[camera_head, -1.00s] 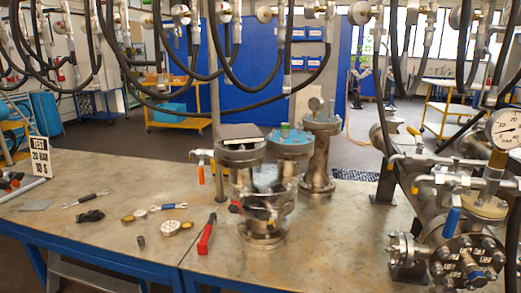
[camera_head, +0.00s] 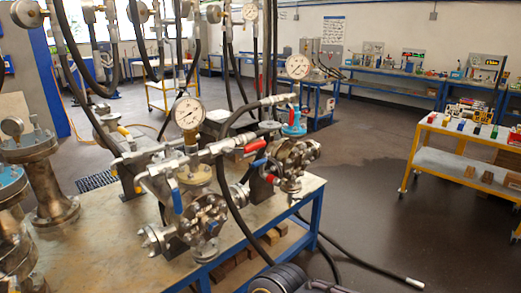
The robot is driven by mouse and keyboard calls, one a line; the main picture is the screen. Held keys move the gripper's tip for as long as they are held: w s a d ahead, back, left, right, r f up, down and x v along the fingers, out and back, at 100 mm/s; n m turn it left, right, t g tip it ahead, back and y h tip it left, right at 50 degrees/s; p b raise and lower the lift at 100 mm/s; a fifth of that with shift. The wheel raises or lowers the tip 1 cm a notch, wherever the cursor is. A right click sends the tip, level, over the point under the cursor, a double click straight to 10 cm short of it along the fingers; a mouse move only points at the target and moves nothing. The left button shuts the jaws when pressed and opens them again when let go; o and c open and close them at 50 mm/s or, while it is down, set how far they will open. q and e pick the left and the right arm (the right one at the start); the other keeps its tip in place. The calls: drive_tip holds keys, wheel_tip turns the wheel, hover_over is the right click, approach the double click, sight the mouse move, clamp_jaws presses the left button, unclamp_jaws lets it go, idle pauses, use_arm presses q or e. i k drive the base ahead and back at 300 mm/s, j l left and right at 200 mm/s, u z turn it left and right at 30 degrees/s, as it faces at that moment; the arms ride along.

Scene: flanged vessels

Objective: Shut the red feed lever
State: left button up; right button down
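A red lever (camera_head: 255,146) sits on the pipework right of the near pressure gauge (camera_head: 188,113), lying roughly along the pipe. A second, smaller red handle (camera_head: 271,179) is lower right, by the flanged fitting (camera_head: 291,158). I cannot tell from the picture which of the two is the feed lever. A blue lever (camera_head: 177,198) hangs down on the nearer valve, and a short blue handle (camera_head: 259,162) is near the red ones. Neither of my grippers shows in the head view.
The flanged vessels stand on a blue-framed bench (camera_head: 318,186). Black hoses hang in front of the pipework, and one (camera_head: 382,270) lies on the floor. A yellow trolley (camera_head: 466,133) stands at the right. Open floor (camera_head: 370,205) lies between.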

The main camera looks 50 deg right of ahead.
sight(255, 145)
drive_tip(key=z, duration=1.75)
